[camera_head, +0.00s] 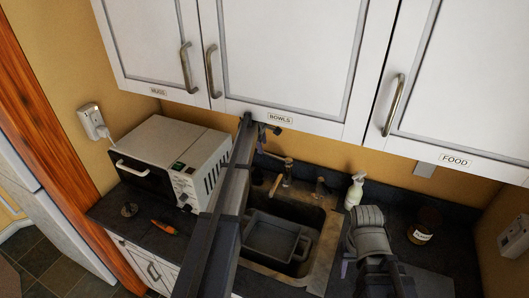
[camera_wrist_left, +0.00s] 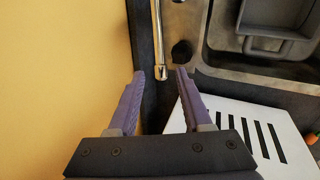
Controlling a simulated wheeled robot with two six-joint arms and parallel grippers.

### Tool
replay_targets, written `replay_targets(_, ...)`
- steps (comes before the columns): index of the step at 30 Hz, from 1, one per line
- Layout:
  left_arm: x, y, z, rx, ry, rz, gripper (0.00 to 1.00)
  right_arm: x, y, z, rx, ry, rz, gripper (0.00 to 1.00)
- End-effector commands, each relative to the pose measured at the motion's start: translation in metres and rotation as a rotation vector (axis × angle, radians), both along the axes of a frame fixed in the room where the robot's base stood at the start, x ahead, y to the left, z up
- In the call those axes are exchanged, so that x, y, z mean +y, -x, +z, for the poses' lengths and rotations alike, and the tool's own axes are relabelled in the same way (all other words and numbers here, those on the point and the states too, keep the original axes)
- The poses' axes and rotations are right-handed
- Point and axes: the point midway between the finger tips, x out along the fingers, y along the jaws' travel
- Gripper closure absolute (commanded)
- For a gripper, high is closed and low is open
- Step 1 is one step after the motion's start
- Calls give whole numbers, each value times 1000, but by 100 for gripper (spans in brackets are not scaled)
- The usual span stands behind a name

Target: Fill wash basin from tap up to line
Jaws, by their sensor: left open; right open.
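The grey wash basin (camera_head: 272,238) sits inside the sink (camera_head: 312,222); part of it also shows in the left wrist view (camera_wrist_left: 275,42). I cannot make out a fill line or any water. The tap (camera_head: 287,168) stands behind the sink, and its metal spout (camera_wrist_left: 159,40) shows in the left wrist view. My left gripper (camera_head: 264,131) is open and empty, high near the wall behind the tap. In the left wrist view its purple fingers (camera_wrist_left: 160,76) are spread, with the spout's end near the gap; contact cannot be told. My right gripper (camera_head: 346,265) is open, right of the sink.
A white microwave (camera_head: 173,160) stands left of the sink, close to my left arm. A soap bottle (camera_head: 355,190) and a brown jar (camera_head: 424,228) stand on the right. An orange-handled tool (camera_head: 164,227) lies in front of the microwave. Wall cupboards (camera_head: 290,60) hang above.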

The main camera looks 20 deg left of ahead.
Motion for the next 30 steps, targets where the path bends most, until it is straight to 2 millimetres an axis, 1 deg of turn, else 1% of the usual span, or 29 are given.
replay_targets(5, 0, -3, -9, 1, -1, -3, 50, 0, 0, -9, 0, 0, -1, 50)
replay_targets(8, 0, -6, -18, 1, -1, -4, 50, 0, 0, -18, -1, 0, -1, 50)
replay_targets(18, 1, -22, -60, 2, -2, -5, 50, 0, 0, -59, -2, 0, 0, 50)
replay_targets(21, 1, -25, -68, 2, -2, -6, 50, 0, 0, -68, -2, 0, 3, 50)
replay_targets(24, 1, -27, -71, 2, -2, -6, 50, 0, 0, -71, -2, 1, 4, 50)
replay_targets(30, 1, -27, -70, 2, -2, -6, 50, 0, 0, -70, -2, 1, 5, 50)
